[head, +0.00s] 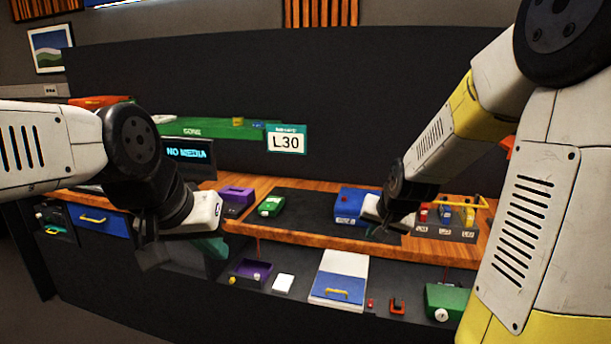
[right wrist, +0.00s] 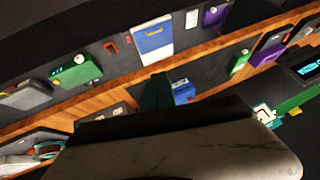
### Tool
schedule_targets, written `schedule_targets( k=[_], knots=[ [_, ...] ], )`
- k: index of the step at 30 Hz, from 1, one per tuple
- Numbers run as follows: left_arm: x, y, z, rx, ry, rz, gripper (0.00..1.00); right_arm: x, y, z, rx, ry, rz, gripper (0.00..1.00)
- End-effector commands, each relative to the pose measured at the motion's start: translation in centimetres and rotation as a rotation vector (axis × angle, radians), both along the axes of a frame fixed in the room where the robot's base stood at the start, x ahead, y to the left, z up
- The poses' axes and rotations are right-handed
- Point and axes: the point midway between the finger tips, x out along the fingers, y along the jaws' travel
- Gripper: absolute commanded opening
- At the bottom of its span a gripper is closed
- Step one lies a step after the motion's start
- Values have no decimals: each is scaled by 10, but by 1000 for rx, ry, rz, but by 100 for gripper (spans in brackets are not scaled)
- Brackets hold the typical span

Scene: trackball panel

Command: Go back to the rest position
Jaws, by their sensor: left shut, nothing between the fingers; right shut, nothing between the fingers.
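My left gripper (head: 150,243) hangs in front of the left part of the wooden desk, below the dark screen reading "NO MEDIA" (head: 188,151). It is shut and empty; its fingers are dark and hard to make out. My right gripper (head: 377,230) is over the desk's front edge, beside the blue box (head: 352,203), and is shut and empty. In the right wrist view the white wrist body fills the bottom. I cannot tell whether either gripper touches the desk. A green box with a white knob (head: 271,206) stands on the dark mat between the grippers.
The wooden desk (head: 440,252) has a rack of coloured parts (head: 447,216) at the right. The lower shelf holds a purple tray (head: 252,271), a blue-and-white panel (head: 339,281) and a green box (head: 446,301). A dark partition stands behind, with a green shelf.

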Motion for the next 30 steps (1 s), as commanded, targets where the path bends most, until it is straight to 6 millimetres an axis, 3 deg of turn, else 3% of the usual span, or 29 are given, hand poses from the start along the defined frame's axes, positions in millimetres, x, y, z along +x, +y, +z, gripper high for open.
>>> schedule_targets(
  k=[1, 6, 10, 15, 21, 30],
  knots=[
    [0, 0, 0, 0, 0, 0, 0, -17, 3, 19, 22, -3, 24, 0],
    [0, 0, 0, 0, 0, 0, 0, -84, 17, 67, 35, 12, 141, 0],
    [0, 0, 0, 0, 0, 0, 0, -139, 25, 92, 4, 16, 227, 0],
    [0, 0, 0, 0, 0, 0, 0, -192, 30, 107, -58, 26, 302, 0],
    [0, 0, 0, 0, 0, 0, 0, -217, 33, 109, -95, 38, 333, 0],
    [0, 0, 0, 0, 0, 0, 0, -218, 33, 110, -96, 38, 335, 0]
  ],
)
